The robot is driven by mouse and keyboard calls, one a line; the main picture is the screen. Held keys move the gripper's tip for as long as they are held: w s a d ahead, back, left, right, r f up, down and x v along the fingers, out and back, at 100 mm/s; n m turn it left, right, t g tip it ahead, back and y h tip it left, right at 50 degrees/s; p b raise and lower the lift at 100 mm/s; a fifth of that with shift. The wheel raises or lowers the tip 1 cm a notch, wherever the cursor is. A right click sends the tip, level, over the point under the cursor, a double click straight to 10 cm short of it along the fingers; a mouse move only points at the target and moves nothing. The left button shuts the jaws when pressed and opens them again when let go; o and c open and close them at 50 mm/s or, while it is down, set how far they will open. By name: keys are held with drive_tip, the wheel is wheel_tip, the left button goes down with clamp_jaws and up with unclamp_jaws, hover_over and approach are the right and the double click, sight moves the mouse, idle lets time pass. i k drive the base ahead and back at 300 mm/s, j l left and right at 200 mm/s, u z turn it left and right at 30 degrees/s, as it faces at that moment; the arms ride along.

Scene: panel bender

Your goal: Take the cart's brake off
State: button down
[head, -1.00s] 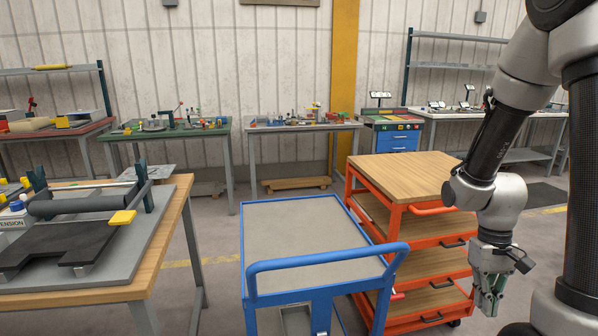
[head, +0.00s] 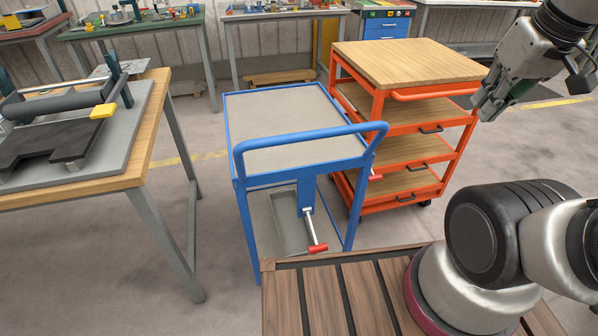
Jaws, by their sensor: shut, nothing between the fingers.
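The blue cart (head: 229,133) stands in the middle of the head view, with a grey top and a blue push handle (head: 310,137) facing me. Below the handle, a silver lever (head: 312,228) with a red grip (head: 318,248) hangs from a blue upright, slanting down to the right. A second red tip (head: 375,177) shows by the cart's right side; I cannot tell what it belongs to. My gripper (head: 484,108) is shut and empty at the upper right, in front of the orange cart's right side in the picture, well apart from the lever.
An orange cart (head: 378,104) with a wooden top and several shelves stands close behind and right of the blue cart. A workbench (head: 158,120) with a black roller fixture is on the left. My slatted wooden deck fills the lower right. Floor is free between workbench and blue cart.

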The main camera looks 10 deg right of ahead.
sight(318, 248)
drive_tip(key=k+u, duration=0.3)
drive_tip(key=i+l+u, duration=0.1)
drive_tip(key=u, duration=0.35)
drive_tip(key=k+l+u, duration=0.1)
drive_tip(key=l+u, duration=0.15)
drive_tip(key=l, duration=0.15)
drive_tip(key=k+l+u, duration=0.2)
drive_tip(key=l, duration=0.15)
drive_tip(key=l+u, duration=0.25)
drive_tip(key=l, duration=0.15)
drive_tip(key=k+l, duration=0.2)
drive_tip(key=l, duration=0.2)
drive_tip(key=k+l, duration=0.25)
drive_tip(key=l, duration=0.15)
